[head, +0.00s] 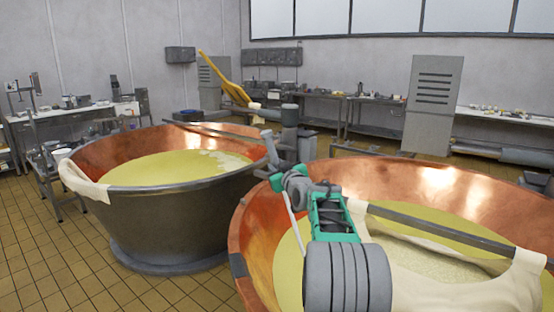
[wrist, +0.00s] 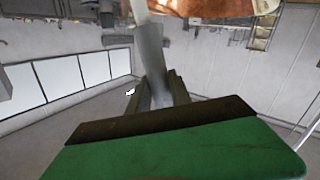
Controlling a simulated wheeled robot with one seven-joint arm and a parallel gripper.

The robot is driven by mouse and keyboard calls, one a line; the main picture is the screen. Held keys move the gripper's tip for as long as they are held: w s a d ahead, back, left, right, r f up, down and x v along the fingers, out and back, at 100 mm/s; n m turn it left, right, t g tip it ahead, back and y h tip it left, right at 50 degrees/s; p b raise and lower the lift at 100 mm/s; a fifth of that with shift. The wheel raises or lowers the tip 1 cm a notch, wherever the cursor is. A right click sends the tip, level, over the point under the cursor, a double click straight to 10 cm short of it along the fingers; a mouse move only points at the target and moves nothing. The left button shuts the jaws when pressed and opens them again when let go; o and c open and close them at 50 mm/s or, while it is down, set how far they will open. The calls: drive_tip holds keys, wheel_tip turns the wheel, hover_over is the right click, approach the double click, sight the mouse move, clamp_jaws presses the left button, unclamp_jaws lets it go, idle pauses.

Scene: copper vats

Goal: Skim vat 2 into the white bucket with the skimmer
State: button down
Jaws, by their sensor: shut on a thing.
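My gripper (head: 271,148) is at the end of my raised arm, above the space between two copper vats. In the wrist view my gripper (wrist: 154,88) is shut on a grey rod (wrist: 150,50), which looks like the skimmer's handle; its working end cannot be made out. The left vat (head: 125,155) holds yellow liquid (head: 165,168) with white patches near its right side. The right vat (head: 420,180) holds yellow liquid, partly covered by cloth. I cannot tell which is vat 2. A small white vessel (head: 62,154), possibly the bucket, is at the left.
A bar (head: 440,226) with pale cloth (head: 470,285) crosses the right vat. Another bar (head: 215,133) lies over the left vat's back rim. A yellow paddle-like tool (head: 234,92) stands tilted behind. Tiled floor (head: 45,265) is clear at front left.

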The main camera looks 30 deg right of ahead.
wheel_tip(320, 180, down, 17)
drive_tip(key=s+b, duration=0.3)
drive_tip(key=b, duration=0.1)
drive_tip(key=s+d+p+v, duration=0.1)
drive_tip(key=d+p+v, duration=0.1)
drive_tip(key=v, duration=0.8)
drive_tip(key=d+f+p+v, duration=0.1)
drive_tip(key=d+p+v, duration=0.1)
drive_tip(key=v, duration=0.8)
drive_tip(key=w+r+b, duration=0.2)
drive_tip(key=w+b, duration=0.1)
drive_tip(key=w, duration=1.4)
wheel_tip(320, 180, up, 35)
drive_tip(key=p, duration=1.1)
drive_tip(key=shift+a, duration=0.3)
